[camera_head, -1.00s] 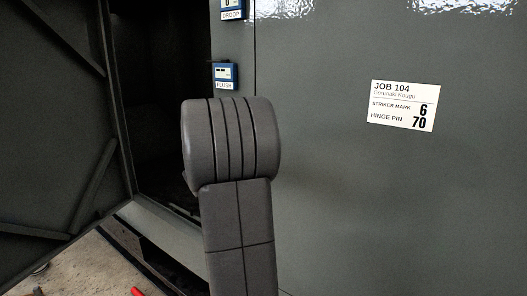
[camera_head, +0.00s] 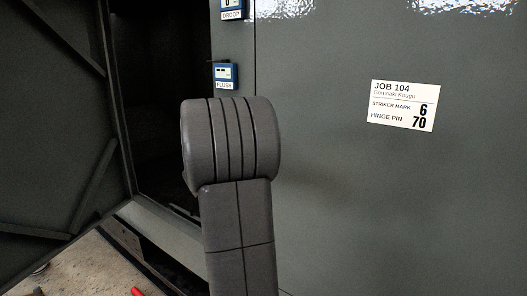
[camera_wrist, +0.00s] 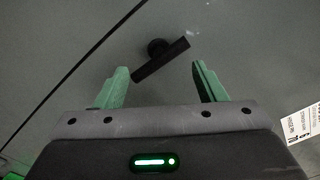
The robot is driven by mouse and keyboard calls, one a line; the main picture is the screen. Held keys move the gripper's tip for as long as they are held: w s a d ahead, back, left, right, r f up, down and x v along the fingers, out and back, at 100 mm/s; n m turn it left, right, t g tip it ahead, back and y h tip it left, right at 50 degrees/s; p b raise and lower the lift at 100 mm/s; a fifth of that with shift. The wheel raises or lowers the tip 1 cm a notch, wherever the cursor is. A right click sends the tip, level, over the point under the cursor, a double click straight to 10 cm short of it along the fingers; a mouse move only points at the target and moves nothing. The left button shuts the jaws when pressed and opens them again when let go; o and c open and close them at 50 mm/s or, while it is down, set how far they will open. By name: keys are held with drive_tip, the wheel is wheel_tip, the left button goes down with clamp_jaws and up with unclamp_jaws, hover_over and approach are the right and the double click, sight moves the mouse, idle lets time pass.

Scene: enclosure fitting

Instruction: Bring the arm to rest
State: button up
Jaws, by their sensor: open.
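My gripper (camera_wrist: 158,85) shows in the wrist view with its two green fingers spread apart and nothing between them. A black handle (camera_wrist: 160,58) on a grey panel lies beyond the fingertips, seen between them; I cannot tell how far off it is. In the head view my arm (camera_head: 232,150) stands in front of the grey enclosure (camera_head: 330,220), and the gripper itself is hidden there.
An open door (camera_head: 60,130) with braces stands at the left of the dark opening (camera_head: 160,110). Blue gauges marked FLUSH (camera_head: 225,75) and DROOP (camera_head: 231,10) sit on the opening's right edge. A JOB 104 label (camera_head: 402,105) is on the right panel. A red object (camera_head: 137,292) lies on the floor.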

drive_tip(key=p+x, duration=0.1)
drive_tip(key=x, duration=0.4)
drive_tip(key=shift+w+d+r, duration=0.15)
drive_tip(key=shift+w+d, duration=0.1)
drive_tip(key=shift+a+f+m+b, duration=0.15)
drive_tip(key=shift+f+m+b, duration=0.3)
drive_tip(key=shift+b, duration=0.4)
drive_tip(key=shift+s+a+r+m+b, duration=0.1)
drive_tip(key=shift+s+m+b, duration=0.15)
drive_tip(key=shift+m+b, duration=0.65)
drive_tip(key=shift+w+m+b, duration=0.1)
drive_tip(key=shift+m+b, duration=0.55)
drive_tip(key=shift+b, duration=0.2)
drive_tip(key=m+b, duration=1.3)
drive_tip(key=shift+m, duration=0.3)
drive_tip(key=shift+r, duration=0.1)
drive_tip(key=shift+m, duration=0.3)
